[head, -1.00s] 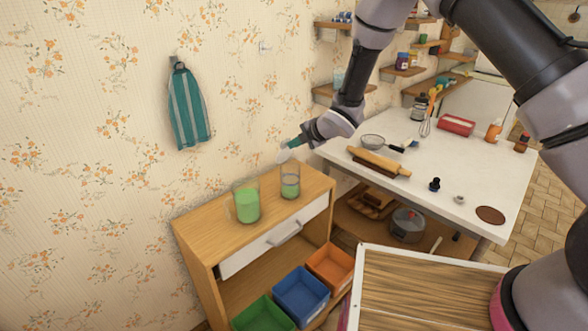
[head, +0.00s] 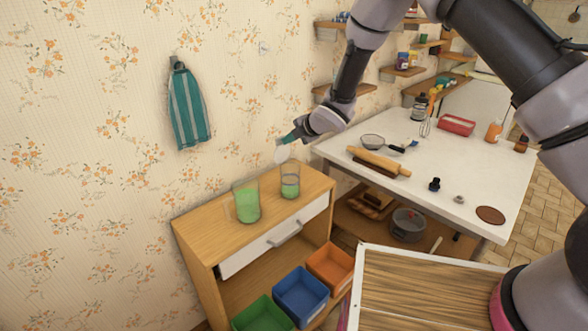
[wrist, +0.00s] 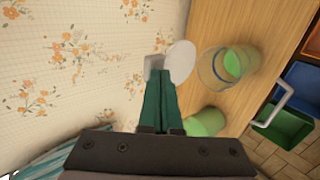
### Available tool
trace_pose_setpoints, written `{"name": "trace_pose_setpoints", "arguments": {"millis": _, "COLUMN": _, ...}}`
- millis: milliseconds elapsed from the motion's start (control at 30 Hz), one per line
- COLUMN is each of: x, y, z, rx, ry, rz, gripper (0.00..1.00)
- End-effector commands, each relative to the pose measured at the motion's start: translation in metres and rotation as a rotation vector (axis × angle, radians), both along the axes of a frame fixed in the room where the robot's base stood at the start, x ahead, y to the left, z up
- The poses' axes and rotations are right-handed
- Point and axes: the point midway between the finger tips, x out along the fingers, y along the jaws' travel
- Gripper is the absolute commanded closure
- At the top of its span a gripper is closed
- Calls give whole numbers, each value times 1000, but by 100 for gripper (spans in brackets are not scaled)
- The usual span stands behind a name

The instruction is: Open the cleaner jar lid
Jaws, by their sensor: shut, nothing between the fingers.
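Two clear glass jars with green contents stand on the wooden cabinet: a left jar (head: 247,204) and a right jar (head: 289,183). In the wrist view the right jar (wrist: 212,66) shows an open mouth, and the left jar (wrist: 205,123) is partly hidden by my gripper. A white round lid (head: 281,155) is tilted above the right jar; it also shows in the wrist view (wrist: 182,58) beside the fingertips. I cannot tell whether it is joined to the jar. My gripper (head: 289,138), with teal fingers, is shut and empty by the lid (wrist: 160,80).
The wallpapered wall is close behind the cabinet (head: 205,240), with a striped teal towel (head: 188,108) hanging on it. Blue (head: 301,293), orange (head: 331,265) and green bins sit low in front. A white table (head: 440,180) with a rolling pin (head: 379,162) stands right.

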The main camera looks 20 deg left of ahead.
Motion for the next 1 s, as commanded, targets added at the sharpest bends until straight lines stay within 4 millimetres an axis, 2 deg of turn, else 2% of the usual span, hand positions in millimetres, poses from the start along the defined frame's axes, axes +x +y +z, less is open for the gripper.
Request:
{"name": "trace_pose_setpoints", "arguments": {"millis": 367, "x": 3, "y": 5, "z": 0, "rx": 0, "ry": 0, "rz": 0, "gripper": 100}}
{"name": "trace_pose_setpoints", "arguments": {"millis": 700, "x": 11, "y": 19, "z": -2, "rx": 0, "ry": 0, "rz": 0, "gripper": 100}}
{"name": "trace_pose_setpoints", "arguments": {"millis": 1000, "x": 9, "y": 15, "z": -3, "rx": -1, "ry": 1, "rz": 0, "gripper": 100}}
